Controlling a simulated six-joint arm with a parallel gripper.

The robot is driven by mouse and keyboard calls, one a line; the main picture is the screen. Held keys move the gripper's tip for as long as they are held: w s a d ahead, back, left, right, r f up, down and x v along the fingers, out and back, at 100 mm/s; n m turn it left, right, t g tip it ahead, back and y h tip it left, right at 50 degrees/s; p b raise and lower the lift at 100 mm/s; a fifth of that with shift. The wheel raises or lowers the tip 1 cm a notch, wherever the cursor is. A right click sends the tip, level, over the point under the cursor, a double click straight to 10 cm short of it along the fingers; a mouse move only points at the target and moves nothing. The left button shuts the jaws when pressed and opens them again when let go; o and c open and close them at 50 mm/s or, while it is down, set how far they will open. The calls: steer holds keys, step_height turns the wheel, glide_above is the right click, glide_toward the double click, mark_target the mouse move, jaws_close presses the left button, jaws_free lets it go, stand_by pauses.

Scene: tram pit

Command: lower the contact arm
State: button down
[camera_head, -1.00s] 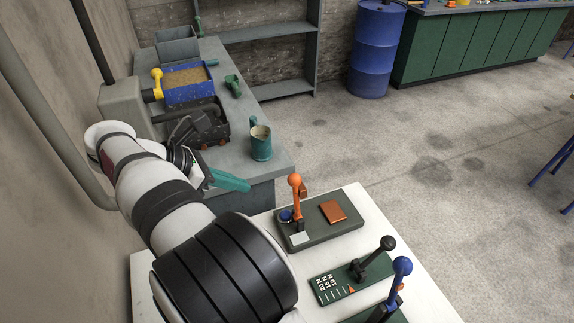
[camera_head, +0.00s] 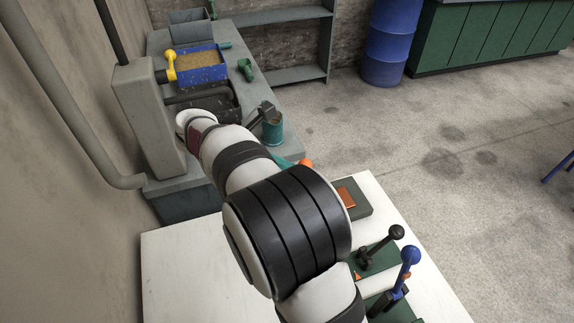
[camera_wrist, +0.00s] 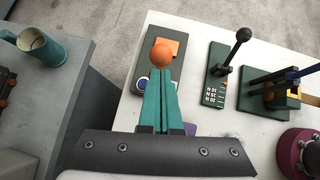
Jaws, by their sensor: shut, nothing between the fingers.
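No part is marked as the contact arm, and I cannot tell which lever, if any, works it. My gripper (camera_wrist: 160,78) has teal fingers closed together, with nothing between them. In the wrist view an orange ball knob (camera_wrist: 162,56) shows just past the fingertips; I cannot tell whether they touch. The knob (camera_head: 305,163) also shows in the head view, its lever hidden behind my arm. Its dark base plate (camera_wrist: 138,62) carries an orange square (camera_wrist: 170,47). A black-knobbed lever (camera_wrist: 244,35) on a green plate and a blue-knobbed lever (camera_head: 411,255) stand to the right.
The white table (camera_head: 185,270) bears the lever plates. A wall stands at left.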

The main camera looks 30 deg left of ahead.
steer(key=shift+w+d, duration=0.1)
steer(key=w+d+g+y, duration=0.4)
steer(key=w+d, duration=0.2)
steer(key=w+d+f, duration=0.6)
steer(key=f, duration=0.1)
steer(key=w+d+f, duration=0.3)
steer(key=d+f, duration=0.1)
steer(key=shift+w+f, duration=0.2)
steer(key=shift+w, duration=0.2)
steer(key=shift+w+d+f, duration=0.1)
steer(key=shift+w+f, duration=0.1)
steer(key=shift+f, duration=0.5)
stand_by(0.9)
